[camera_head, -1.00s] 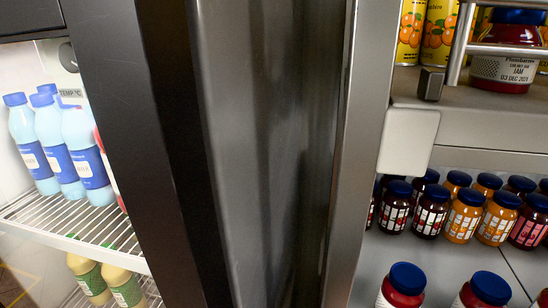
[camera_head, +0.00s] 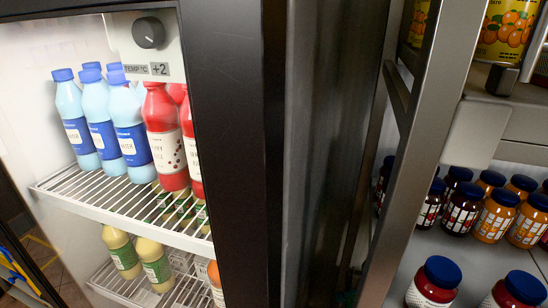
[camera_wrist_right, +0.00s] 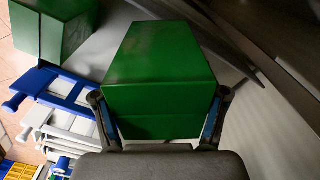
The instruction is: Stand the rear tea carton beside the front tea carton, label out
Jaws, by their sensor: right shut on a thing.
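In the right wrist view, my right gripper (camera_wrist_right: 158,96) is shut on a plain green tea carton (camera_wrist_right: 155,60), with one finger on each side of it. No label shows on the faces in view. A second green tea carton (camera_wrist_right: 65,30) shows at the upper left, apart from the held one and cut by the picture edge. I cannot tell from its faces which is front or rear. Neither carton shows in the head view. My left gripper is not in view.
In the head view, a fridge with blue bottles (camera_head: 100,115) and red bottles (camera_head: 165,135) on a wire rack (camera_head: 85,205) stands left. A dark upright panel (camera_head: 235,150) fills the middle. Jars (camera_head: 435,280) stand on shelves at right. A blue-and-white item (camera_wrist_right: 60,90) lies near the gripper.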

